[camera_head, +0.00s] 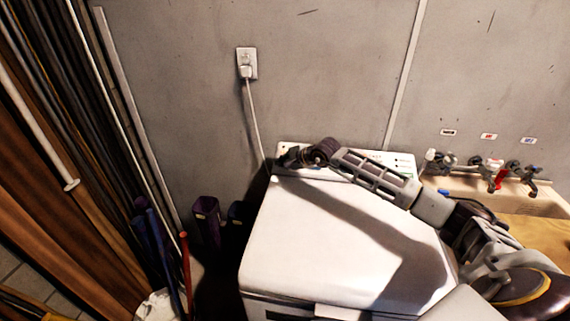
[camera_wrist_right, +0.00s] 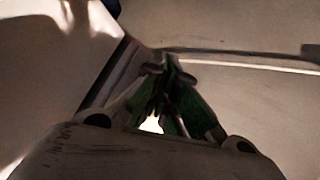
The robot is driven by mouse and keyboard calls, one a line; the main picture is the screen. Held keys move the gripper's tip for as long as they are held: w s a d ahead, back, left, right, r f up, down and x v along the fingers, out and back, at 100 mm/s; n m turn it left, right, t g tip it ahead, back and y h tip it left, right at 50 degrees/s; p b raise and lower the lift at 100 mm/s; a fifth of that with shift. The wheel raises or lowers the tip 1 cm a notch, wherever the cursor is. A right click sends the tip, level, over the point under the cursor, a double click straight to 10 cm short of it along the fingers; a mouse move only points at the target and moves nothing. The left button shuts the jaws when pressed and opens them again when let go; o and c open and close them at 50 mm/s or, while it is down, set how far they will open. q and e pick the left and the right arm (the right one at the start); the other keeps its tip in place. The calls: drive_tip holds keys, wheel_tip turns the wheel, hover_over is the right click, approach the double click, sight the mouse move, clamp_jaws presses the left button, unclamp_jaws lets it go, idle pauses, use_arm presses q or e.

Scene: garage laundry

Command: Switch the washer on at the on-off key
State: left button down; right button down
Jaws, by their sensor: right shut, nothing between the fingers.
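The white washer (camera_head: 330,240) stands against the wall with its lid down. Its control panel (camera_head: 402,161) runs along the back edge; small marks show at its right end. My right arm reaches over the lid from the right. My right gripper (camera_head: 284,158) is at the left end of the panel, shut and empty. In the right wrist view the fingers of my right gripper (camera_wrist_right: 165,75) are together, close to a pale surface. I cannot make out the on-off key; the gripper and arm cover much of the panel. I cannot tell whether the fingertips touch it. My left gripper is out of view.
A wall outlet (camera_head: 246,64) with a plug and hanging cord is above the washer. Taps (camera_head: 493,173) and a sink are at right. Long-handled tools (camera_head: 165,255) and wooden boards (camera_head: 55,200) crowd the left. The lid top holds no objects.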

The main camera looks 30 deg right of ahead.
drive_tip(key=shift+s+f, duration=0.1)
drive_tip(key=shift+f, duration=0.1)
